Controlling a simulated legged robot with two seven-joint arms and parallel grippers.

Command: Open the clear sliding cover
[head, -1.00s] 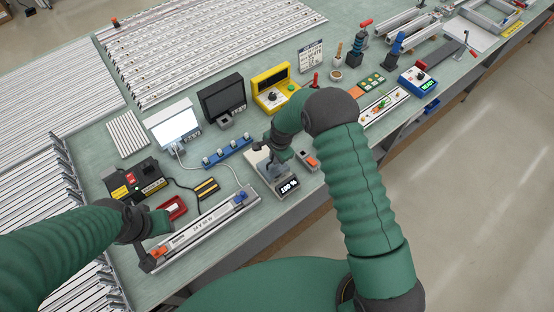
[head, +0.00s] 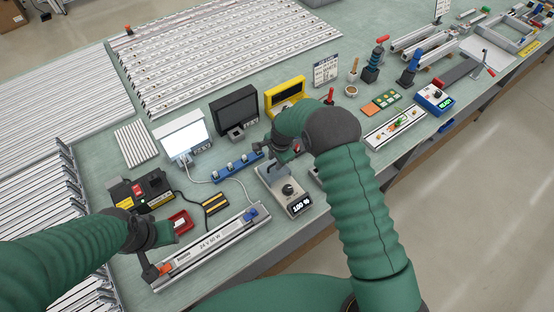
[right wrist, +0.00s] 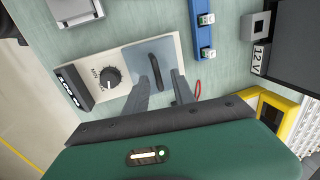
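A beige control box (head: 272,182) with a black knob and a lit display stands near the table's front edge. In the right wrist view, the box (right wrist: 60,77) carries a grey panel (right wrist: 132,62) with a dark upright handle (right wrist: 160,54); this looks like the cover, but its clear edges are hard to make out. My right gripper (right wrist: 158,78) is open, one finger on each side of the handle; I cannot tell whether they touch it. In the head view my right arm partly hides it. My left gripper (head: 160,252) looks open near the left end of a long rail.
The long 24 V rail (head: 208,248) lies at front left, beside a red tray (head: 181,219). A blue rack (head: 238,167), a lit white screen (head: 184,136), a black monitor (head: 234,110) and a yellow unit (head: 285,95) stand behind the box. My right arm covers table right of it.

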